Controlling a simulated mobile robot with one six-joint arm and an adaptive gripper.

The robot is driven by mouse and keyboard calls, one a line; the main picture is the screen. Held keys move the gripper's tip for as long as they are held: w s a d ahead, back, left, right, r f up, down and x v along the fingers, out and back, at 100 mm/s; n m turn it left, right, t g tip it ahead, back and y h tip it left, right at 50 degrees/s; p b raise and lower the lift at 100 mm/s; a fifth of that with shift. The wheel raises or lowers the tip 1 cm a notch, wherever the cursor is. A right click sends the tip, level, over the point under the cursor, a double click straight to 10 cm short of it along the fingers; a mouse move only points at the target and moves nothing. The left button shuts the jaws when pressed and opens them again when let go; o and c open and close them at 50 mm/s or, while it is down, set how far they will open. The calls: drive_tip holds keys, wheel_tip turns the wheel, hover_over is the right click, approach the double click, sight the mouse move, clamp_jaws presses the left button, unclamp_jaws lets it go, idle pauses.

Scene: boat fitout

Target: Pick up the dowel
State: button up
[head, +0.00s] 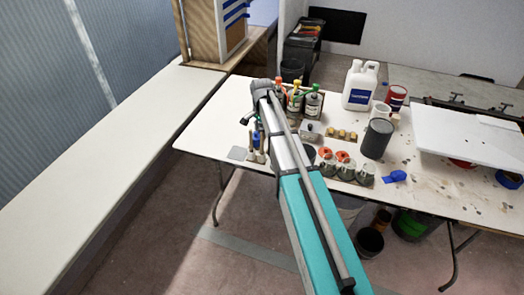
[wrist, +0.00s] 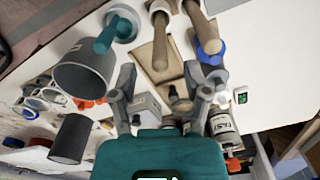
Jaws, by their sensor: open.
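I cannot tell for certain which is the dowel. My gripper (wrist: 170,82) is open and empty, its fingers apart on either side of the block in the picture, with the rods beyond the fingertips. In the head view the thin upright sticks (head: 253,147) stand at the table's near left edge, partly hidden by my arm.
A teal-handled tool (wrist: 105,38) and a dark grey cup (wrist: 85,68) stand beside the rods. The white table (head: 205,125) also holds bottles (head: 313,102), a white jug (head: 360,85), a black can (head: 377,138) and several jars (head: 346,170). Its left end is mostly clear.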

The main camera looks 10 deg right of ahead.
sight(262, 147)
drive_tip(key=shift+f+b, duration=0.95)
drive_tip(key=shift+f, duration=0.3)
clamp_jaws()
